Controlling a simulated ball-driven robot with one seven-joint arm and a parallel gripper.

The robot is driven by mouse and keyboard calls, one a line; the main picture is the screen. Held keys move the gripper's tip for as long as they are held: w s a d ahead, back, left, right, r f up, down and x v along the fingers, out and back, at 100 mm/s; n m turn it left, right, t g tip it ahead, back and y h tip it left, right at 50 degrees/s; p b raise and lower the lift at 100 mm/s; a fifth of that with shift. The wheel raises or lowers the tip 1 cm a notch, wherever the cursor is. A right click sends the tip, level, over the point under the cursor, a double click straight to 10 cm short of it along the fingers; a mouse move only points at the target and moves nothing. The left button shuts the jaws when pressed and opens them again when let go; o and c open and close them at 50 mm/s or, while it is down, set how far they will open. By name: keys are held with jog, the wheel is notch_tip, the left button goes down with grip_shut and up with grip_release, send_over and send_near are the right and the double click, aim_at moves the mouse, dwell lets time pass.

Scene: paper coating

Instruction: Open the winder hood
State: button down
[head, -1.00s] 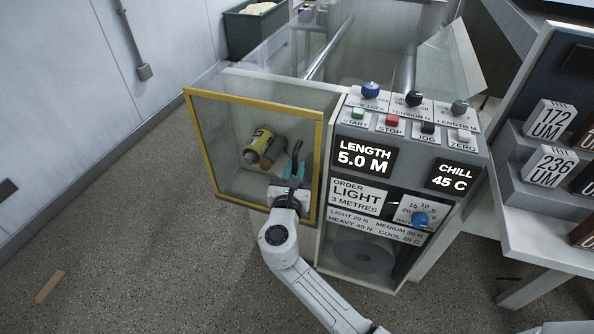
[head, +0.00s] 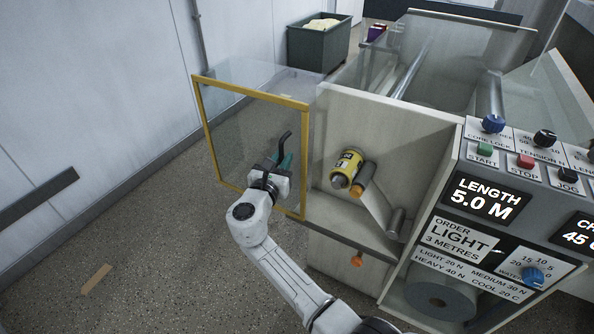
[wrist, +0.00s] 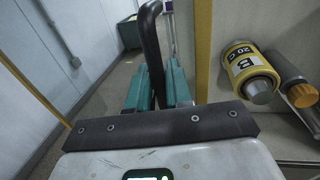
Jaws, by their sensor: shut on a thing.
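The winder hood, a clear panel box with a yellow frame (head: 253,96), stands swung out to the left of the machine in the head view. The winder bay behind it is uncovered, with a yellow roll marked B (head: 346,166) on its wall; this roll also shows at the right of the wrist view (wrist: 248,68). My gripper (head: 279,164) is at the hood's right side. Its teal fingers (wrist: 156,88) are shut on the black hood handle (wrist: 151,45), which rises between them.
The control panel with a length display reading 5.0 M (head: 486,197) stands to the right. A dark green bin (head: 318,48) with pale material is at the back by the wall. The speckled floor at the left is clear except for a tan strip (head: 96,278).

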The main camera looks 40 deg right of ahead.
jog(key=w+a+b, duration=0.1)
jog(key=w, duration=0.1)
jog(key=w+b, duration=0.1)
jog(key=w, duration=0.1)
jog(key=w+a+b, duration=0.1)
jog(key=w, duration=0.2)
jog(key=shift+w+a, duration=0.1)
jog(key=shift+a, duration=0.2)
jog(key=c, duration=1.2)
grip_release()
jog(key=v, duration=1)
jog(key=shift+s+a+p, duration=0.3)
jog(key=shift+p, duration=0.1)
